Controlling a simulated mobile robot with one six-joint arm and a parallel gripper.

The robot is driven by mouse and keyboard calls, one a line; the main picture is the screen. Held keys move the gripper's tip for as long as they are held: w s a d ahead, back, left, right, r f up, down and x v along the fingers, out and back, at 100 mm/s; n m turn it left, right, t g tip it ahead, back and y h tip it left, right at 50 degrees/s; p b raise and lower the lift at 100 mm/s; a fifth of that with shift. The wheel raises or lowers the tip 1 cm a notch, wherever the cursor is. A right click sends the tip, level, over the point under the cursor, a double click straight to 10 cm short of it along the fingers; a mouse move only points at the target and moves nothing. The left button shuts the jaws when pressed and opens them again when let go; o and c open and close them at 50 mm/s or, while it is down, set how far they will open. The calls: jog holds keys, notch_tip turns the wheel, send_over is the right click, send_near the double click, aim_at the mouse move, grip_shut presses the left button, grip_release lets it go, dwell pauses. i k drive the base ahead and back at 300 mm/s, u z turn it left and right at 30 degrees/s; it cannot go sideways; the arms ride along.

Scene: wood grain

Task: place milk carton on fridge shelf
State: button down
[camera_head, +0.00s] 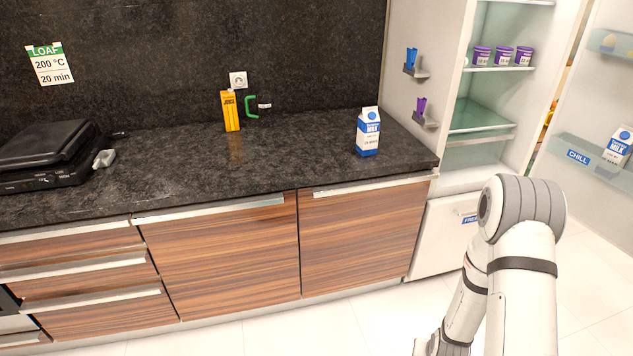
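A white and blue milk carton (368,133) stands upright on the dark countertop (290,148), near its right end. The fridge (457,75) to the right stands open. Its upper shelf (497,69) holds several purple cups (503,57). A lower glass shelf (478,118) looks empty. A second milk carton (618,147) sits tilted in the picture in the door bin marked CHILL (578,156). My arm bends down at the lower right, in front of the fridge. My gripper is not in view; the arm's end runs out at the bottom edge.
A yellow juice carton (230,111) and a green-handled item (251,107) stand by the back wall. A black appliance (45,155) is at the left. Small wall holders (416,70) are on the fridge's side panel. The counter between the cartons is clear.

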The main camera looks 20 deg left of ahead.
aim_at(467, 121)
jog(key=u, duration=0.85)
jog(key=i, duration=0.5)
jog(key=u, duration=0.4)
jog(key=i, duration=0.55)
jog(key=z, duration=0.2)
jog(key=k, duration=0.95)
jog(key=u, duration=0.15)
jog(key=i, duration=0.95)
